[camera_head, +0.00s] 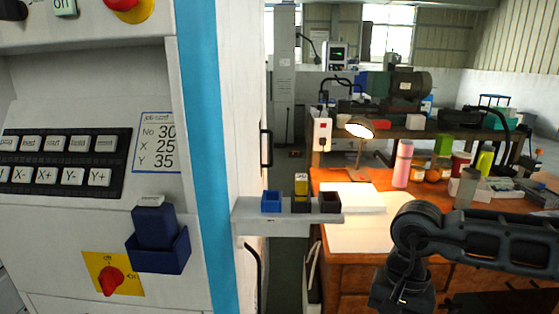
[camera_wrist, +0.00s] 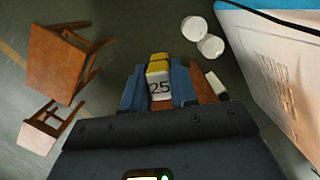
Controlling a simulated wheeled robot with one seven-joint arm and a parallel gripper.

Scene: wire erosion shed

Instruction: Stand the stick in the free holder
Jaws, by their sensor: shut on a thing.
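In the wrist view my gripper (camera_wrist: 158,75) is shut on a yellow stick (camera_wrist: 158,62) with a white face marked 25, held between blue-grey fingers over the floor. Its lower end is hidden. In the head view only my arm shows, at lower right, so the held stick is not seen there. On a small pale shelf (camera_head: 286,217), a blue holder (camera_head: 271,202) and a dark brown holder (camera_head: 330,203) show no stick. Between them a yellow stick (camera_head: 301,184) stands upright in a black holder (camera_head: 300,205). A navy stick (camera_head: 155,228) stands in a navy holder (camera_head: 160,255) on the machine front.
The machine's panel (camera_head: 65,160) fills the left, with a red rotary switch (camera_head: 110,281). Behind the shelf is a wooden bench (camera_head: 345,235) with a lamp (camera_head: 360,130) and a pink bottle (camera_head: 403,163). The wrist view shows wooden stools (camera_wrist: 65,65) and white rolls (camera_wrist: 195,28).

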